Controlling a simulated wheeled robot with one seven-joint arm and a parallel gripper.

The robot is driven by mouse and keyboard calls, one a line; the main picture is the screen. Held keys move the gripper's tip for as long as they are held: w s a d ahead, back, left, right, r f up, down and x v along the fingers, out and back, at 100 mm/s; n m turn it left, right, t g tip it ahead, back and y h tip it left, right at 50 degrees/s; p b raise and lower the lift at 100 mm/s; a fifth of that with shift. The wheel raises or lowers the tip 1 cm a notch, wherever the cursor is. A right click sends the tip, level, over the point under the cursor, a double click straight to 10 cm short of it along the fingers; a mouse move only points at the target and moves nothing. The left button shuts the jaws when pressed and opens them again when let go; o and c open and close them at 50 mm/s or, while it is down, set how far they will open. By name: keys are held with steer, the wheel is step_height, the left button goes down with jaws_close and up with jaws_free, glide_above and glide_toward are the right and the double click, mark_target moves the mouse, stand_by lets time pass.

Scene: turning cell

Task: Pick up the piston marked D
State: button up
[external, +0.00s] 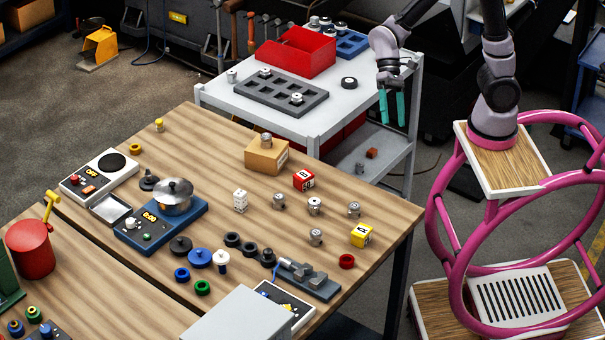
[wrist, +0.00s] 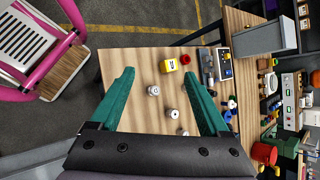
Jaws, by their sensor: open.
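Several small metal pistons stand on the wooden table in the external view: a left one (external: 279,201), a middle one (external: 314,206), a right one (external: 354,209) and a nearer one (external: 316,237). I cannot read their letters, so I cannot tell which is marked D. Another small metal part (external: 266,140) sits on a cardboard box. My gripper (external: 392,122) hangs open and empty, apart from the pistons, beside the trolley. In the wrist view, one piston (wrist: 153,90) shows between my teal fingers (wrist: 159,76), with another piston (wrist: 174,114) close to the right finger.
A yellow block (external: 361,235), a red block (external: 304,180) and a red ring (external: 347,261) stand near the pistons. A grey vise (external: 308,279) lies nearer. The trolley (external: 372,95) bears a red bin (external: 296,52) and a grey tray (external: 262,91). The table's right edge strip is clear.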

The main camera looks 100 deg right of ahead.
steer(key=w+a+f+m+y, duration=0.1)
steer(key=w+f+m+y, duration=0.35)
steer(key=f, duration=0.75)
steer(key=m+t, duration=0.3)
steer(key=m, duration=0.3)
glide_toward(354, 212)
steer(key=shift+a, duration=0.15)
steer(key=shift+a+f, duration=0.15)
steer(key=shift+f, duration=0.2)
steer(key=x, duration=1)
steer(key=shift+w+a+r, duration=0.1)
steer(key=shift+w+a, duration=0.1)
jaws_close()
